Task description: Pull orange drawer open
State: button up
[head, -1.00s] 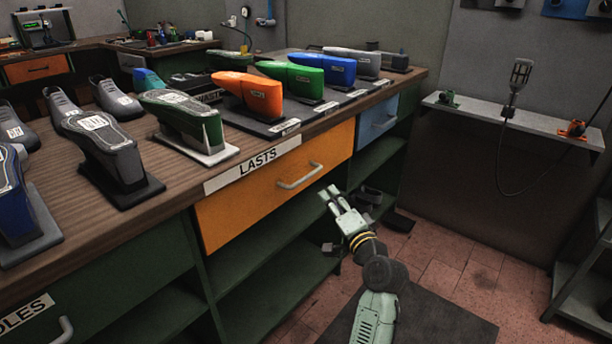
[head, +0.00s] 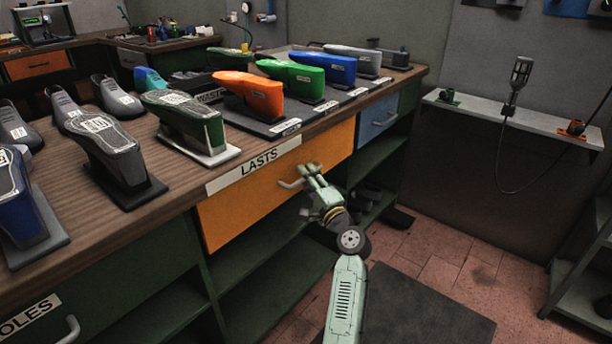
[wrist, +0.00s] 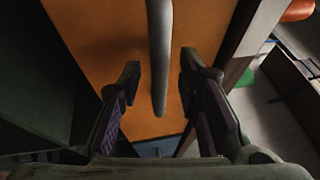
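The orange drawer (head: 247,210) is shut in the workbench front, under a strip labelled LASTS. Its pale bar handle (head: 290,184) shows in the head view, with its right end close behind my fingers. My gripper (head: 311,170) is at the right part of the handle. In the wrist view the handle (wrist: 159,60) runs down between the two fingers of my gripper (wrist: 157,82), with a gap on both sides. The gripper is open and the fingers point at the orange drawer face (wrist: 100,30). Whether a fingertip touches the drawer face is unclear.
Several shoe lasts, among them an orange one (head: 250,94) and a green one (head: 293,78), stand on the wooden bench top (head: 80,240) above. A blue drawer (head: 378,117) is to the right. Open green shelves (head: 255,250) lie below.

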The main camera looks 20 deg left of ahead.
jog(key=shift+w+a, duration=0.25)
jog(key=shift+c, duration=0.3)
grip_shut()
dwell(0.5)
